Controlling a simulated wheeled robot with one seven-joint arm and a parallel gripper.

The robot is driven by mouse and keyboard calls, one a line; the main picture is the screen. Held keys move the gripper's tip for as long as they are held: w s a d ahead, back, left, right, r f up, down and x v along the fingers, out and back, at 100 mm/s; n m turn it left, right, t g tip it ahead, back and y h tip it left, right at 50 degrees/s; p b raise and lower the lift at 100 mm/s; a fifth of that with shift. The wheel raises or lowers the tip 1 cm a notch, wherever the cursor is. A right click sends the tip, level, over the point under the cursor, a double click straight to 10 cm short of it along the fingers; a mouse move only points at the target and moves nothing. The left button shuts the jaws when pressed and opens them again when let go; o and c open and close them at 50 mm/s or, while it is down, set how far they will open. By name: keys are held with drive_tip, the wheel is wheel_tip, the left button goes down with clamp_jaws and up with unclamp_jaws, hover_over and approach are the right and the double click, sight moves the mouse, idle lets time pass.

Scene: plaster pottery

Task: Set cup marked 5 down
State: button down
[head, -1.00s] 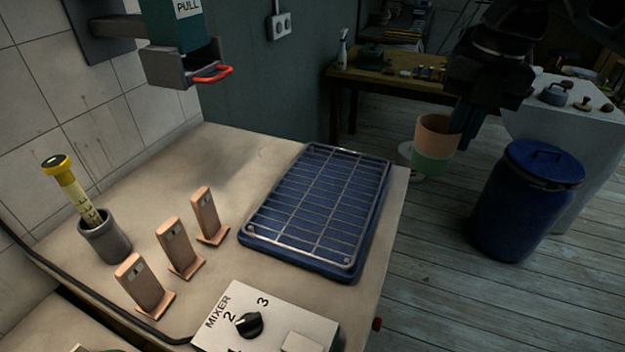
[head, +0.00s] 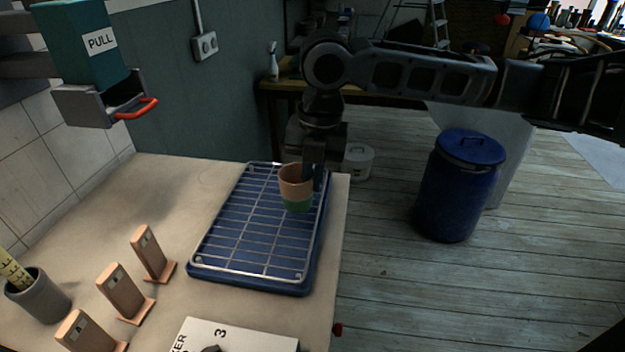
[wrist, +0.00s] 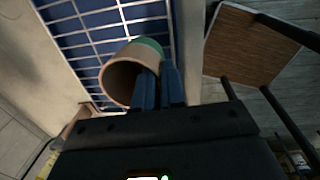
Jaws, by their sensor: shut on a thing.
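The cup (head: 294,183) is terracotta on its upper part and green at its base; no mark 5 is readable on it. My gripper (head: 312,178) is shut on the cup's right wall. The cup is upright over the right back part of the wire rack on the blue tray (head: 200,275). I cannot tell whether its base touches the wires. In the wrist view the cup (wrist: 122,75) shows its open, empty mouth, with the blue fingers (wrist: 160,88) at its wall and the rack's wires behind it.
The rest of the rack is bare. Several terracotta stands (head: 150,254) and a grey pot (head: 38,297) are on the bench at left. The mixer box (head: 250,338) is in front. A PULL dispenser (head: 90,60) hangs at upper left. A blue bin (head: 460,185) stands on the floor.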

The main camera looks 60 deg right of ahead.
drive_tip(key=shift+f, duration=0.8)
drive_tip(key=shift+f, duration=0.15)
drive_tip(key=c, duration=1.2)
unclamp_jaws()
drive_tip(key=r, duration=0.8)
drive_tip(key=s+r, duration=0.1)
drive_tip(key=r, duration=0.3)
drive_tip(key=shift+d+r+b, duration=0.15)
drive_tip(key=shift+b, duration=0.25)
